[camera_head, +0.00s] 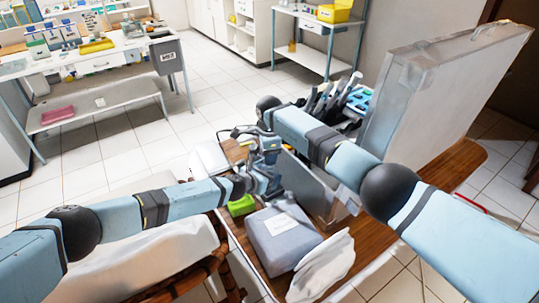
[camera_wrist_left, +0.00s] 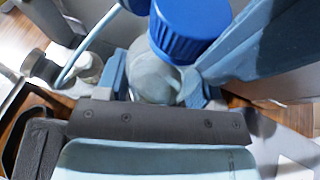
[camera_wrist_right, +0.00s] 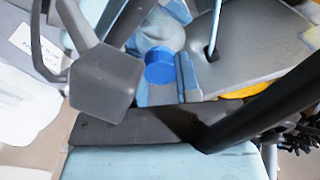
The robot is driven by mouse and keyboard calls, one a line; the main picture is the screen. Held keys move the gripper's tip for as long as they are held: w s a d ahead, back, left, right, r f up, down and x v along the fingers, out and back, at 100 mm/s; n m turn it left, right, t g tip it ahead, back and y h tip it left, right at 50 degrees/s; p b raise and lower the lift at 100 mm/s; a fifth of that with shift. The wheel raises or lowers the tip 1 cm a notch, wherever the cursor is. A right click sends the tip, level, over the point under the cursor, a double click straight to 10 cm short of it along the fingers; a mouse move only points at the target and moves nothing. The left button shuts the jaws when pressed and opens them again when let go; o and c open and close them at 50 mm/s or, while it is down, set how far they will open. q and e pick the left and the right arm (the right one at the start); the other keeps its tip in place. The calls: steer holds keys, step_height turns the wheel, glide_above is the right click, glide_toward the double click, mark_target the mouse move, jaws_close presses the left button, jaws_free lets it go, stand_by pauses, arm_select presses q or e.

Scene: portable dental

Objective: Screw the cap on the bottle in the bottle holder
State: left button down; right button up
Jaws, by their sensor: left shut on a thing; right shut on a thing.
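The translucent bottle (camera_wrist_left: 153,77) stands in the left wrist view with the ribbed blue cap (camera_wrist_left: 190,30) over its top. My left gripper (camera_wrist_left: 158,90) is shut on the bottle's body, one finger on each side. In the right wrist view the cap (camera_wrist_right: 160,67) sits between the fingers of my right gripper (camera_wrist_right: 163,88), which is shut on it; the bottle (camera_wrist_right: 160,33) shows beyond it. Cap and bottle appear to meet, but I cannot tell how tightly. In the head view both grippers crowd together and hide the bottle and cap. I cannot make out the bottle holder clearly.
A grey box with a white label (camera_head: 277,238) and a white crumpled bag (camera_head: 322,264) lie in front of the grippers. A green container (camera_head: 241,205) is close by on the left. The large open case (camera_head: 440,85) stands to the right. Grey parts and a dark rod crowd the right wrist view.

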steer(key=shift+m, duration=0.4)
steer(key=o, duration=1)
step_height(320, 180, up, 4)
steer(key=shift+r, duration=0.3)
steer(key=shift+c, duration=0.3)
